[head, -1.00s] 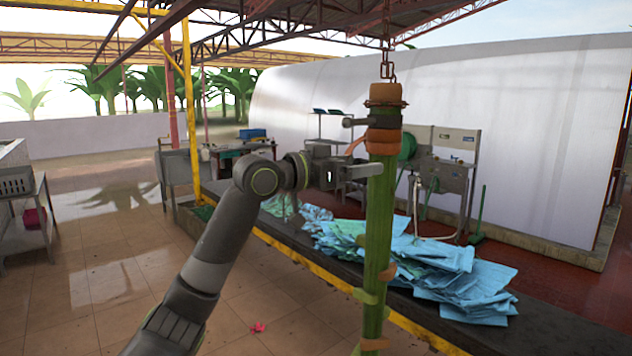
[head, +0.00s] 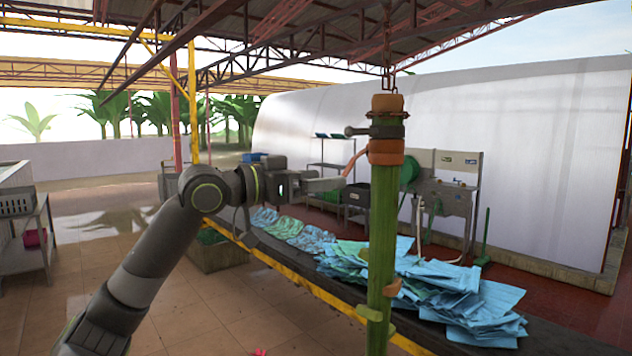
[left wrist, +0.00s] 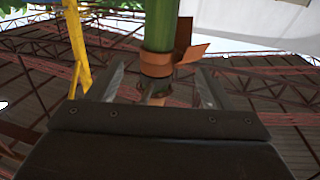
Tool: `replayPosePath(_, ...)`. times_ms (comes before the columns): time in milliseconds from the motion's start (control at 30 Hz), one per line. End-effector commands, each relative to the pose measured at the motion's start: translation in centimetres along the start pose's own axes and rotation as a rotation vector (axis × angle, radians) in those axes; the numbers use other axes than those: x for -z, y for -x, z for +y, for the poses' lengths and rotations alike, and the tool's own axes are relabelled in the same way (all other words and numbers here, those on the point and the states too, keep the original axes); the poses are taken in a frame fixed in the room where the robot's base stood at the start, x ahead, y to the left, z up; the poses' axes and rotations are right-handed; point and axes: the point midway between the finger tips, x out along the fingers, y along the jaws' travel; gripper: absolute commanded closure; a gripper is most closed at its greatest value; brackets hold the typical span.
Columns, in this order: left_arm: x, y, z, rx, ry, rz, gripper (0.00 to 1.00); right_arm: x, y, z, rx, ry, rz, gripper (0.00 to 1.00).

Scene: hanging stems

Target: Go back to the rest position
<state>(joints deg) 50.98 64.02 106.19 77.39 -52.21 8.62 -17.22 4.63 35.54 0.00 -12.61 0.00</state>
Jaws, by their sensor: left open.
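A green stem (head: 384,230) hangs upright from a chain (head: 388,60). Its top has orange-brown bands and a dark clamp (head: 378,131), and small orange and green tabs stick out lower down. My left gripper (head: 338,184) is to the left of the stem, just below the upper orange band, with a visible gap between its fingertips and the stem. In the left wrist view the fingers are apart and empty, with the green stem (left wrist: 159,25) and its orange band (left wrist: 158,64) beyond them. My right gripper is not in view.
Crumpled blue sheets (head: 430,285) lie on a long dark bench with a yellow edge (head: 300,283) behind the stem. A metal sink unit (head: 445,195) stands at the back right. A cart (head: 28,235) is at far left. The tiled floor at left is open.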

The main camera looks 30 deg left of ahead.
Motion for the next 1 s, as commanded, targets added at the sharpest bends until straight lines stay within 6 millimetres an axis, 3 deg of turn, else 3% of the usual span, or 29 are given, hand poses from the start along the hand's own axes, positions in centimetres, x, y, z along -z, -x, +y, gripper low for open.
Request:
replayPosePath(333, -0.1, -0.1, -0.1, 0.002, 0.003, -0.001, 0.27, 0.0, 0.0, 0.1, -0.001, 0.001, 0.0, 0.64)
replayPosePath(467, -2.3, -1.1, -2.2, 0.038, 0.043, -0.009, 0.27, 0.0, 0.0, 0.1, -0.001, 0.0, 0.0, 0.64)
replayPosePath(567, -6.6, -2.5, -5.8, 0.106, 0.106, -0.029, 0.27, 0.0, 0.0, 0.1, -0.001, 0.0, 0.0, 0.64)
replayPosePath(667, -12.9, -3.7, -9.8, 0.198, 0.173, -0.066, 0.27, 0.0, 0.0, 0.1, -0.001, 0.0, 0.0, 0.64)
replayPosePath(800, -22.9, -4.1, -14.2, 0.325, 0.245, -0.138, 0.27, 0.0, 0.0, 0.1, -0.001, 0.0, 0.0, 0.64)
replayPosePath(1000, -37.8, -2.2, -17.4, 0.483, 0.311, -0.274, 0.27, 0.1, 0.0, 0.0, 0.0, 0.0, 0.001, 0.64)
